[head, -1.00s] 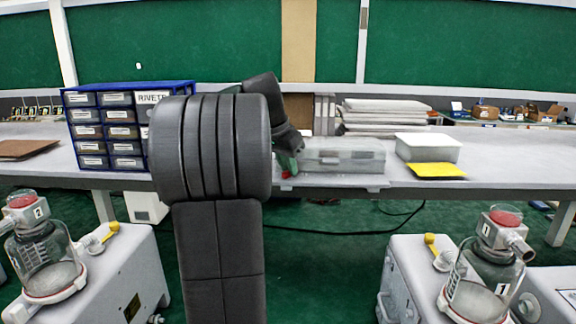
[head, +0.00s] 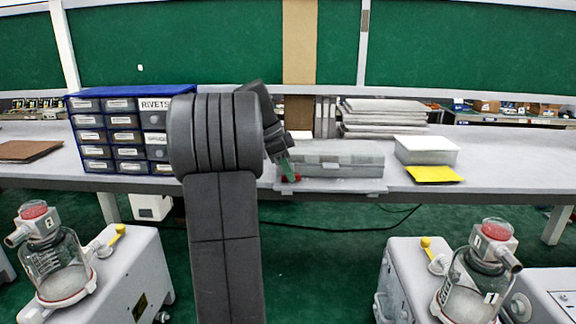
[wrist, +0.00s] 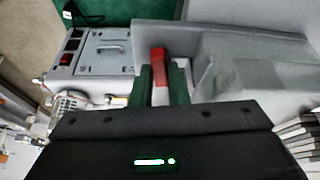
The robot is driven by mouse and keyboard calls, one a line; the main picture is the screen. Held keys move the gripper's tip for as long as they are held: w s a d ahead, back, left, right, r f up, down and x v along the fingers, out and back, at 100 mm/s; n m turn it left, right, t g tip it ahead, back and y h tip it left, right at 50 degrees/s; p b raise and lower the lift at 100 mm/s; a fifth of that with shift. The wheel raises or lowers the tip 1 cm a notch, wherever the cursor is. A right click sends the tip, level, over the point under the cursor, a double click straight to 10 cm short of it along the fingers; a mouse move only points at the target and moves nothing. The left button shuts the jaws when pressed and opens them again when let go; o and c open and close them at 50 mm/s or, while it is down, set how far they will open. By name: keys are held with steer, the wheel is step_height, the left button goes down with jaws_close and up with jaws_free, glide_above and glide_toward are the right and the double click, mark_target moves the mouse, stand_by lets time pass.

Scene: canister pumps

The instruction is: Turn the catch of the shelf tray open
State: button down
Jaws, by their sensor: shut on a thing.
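The shelf tray (head: 340,153) is a low grey lidded box on the front of the bench, right of my arm. Its small red catch (head: 290,178) sits at its front left corner and shows as a red bar in the wrist view (wrist: 158,58). My gripper (head: 287,168) reaches down to that corner. In the wrist view, its two green fingers (wrist: 161,85) stand on either side of the catch and are shut on it. My arm hides part of the bench left of the tray. The catch's exact angle is hard to tell.
A blue drawer cabinet (head: 128,90) stands to the left. A pale box (head: 427,150) and a yellow sheet (head: 434,174) lie to the right. Stacked slabs (head: 385,117) stand behind. Pumps with glass jars (head: 62,268) stand on the floor in front at both sides.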

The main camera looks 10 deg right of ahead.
steer(key=shift+r+m+g+p, duration=0.1)
steer(key=shift+m+g+p, duration=0.3)
steer(key=shift+m, duration=0.5)
steer(key=shift+w, duration=0.1)
steer(key=c, duration=1.4)
jaws_free()
